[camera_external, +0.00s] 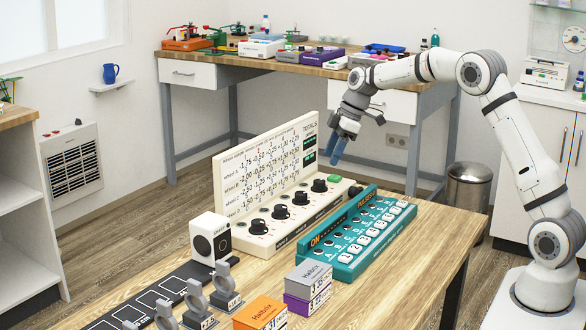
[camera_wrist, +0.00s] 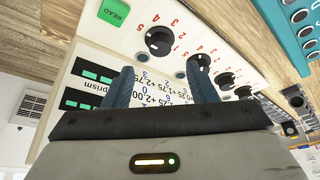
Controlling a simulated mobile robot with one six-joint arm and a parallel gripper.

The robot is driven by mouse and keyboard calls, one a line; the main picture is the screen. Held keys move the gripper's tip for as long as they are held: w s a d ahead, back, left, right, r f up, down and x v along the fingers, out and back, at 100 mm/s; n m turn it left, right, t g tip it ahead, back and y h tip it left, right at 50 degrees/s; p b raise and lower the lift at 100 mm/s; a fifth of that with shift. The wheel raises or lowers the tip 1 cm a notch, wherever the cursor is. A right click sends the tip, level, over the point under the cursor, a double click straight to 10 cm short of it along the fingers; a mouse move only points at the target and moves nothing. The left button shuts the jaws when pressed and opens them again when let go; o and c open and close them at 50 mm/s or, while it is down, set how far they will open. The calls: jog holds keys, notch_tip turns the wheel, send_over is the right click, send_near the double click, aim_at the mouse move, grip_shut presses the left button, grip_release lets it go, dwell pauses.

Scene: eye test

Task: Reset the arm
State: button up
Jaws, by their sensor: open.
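My gripper (camera_external: 338,150) hangs from the raised white arm, with its blue fingers pointing down. It is above the far end of the cream panel with the number board (camera_external: 268,172), apart from it as far as I can tell. In the wrist view my two blue fingers (camera_wrist: 161,66) stand apart with nothing held between them. Beyond them show the panel's black knobs (camera_wrist: 159,41) and a green READ button (camera_wrist: 114,12).
A teal button console (camera_external: 365,235) stands beside the panel on the wooden table (camera_external: 400,292). A white speaker-like box (camera_external: 210,238), grey stands (camera_external: 195,298) and small labelled boxes (camera_external: 308,285) are nearer. A back bench (camera_external: 240,62) holds several devices. A bin (camera_external: 468,187) stands behind.

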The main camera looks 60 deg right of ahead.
jog(key=s+a+r+m+p, duration=0.1)
jog(key=s+a+r+p, duration=0.1)
jog(key=s+a+r, duration=0.3)
jog(key=s+a+r+m+h+p, duration=0.1)
jog(key=s+r+m, duration=0.1)
jog(key=s, duration=0.4)
jog(key=s+a+r+m+p, duration=0.1)
jog(key=s+a+r+p, duration=0.1)
jog(key=s+a+r, duration=0.3)
jog(key=s+a+m+h+p, duration=0.1)
jog(key=s+m+p, duration=0.3)
jog(key=s, duration=2)
jog(key=shift+a+f+g+h+p, duration=0.3)
jog(key=shift+f+h, duration=0.05)
jog(key=shift+h, duration=0.15)
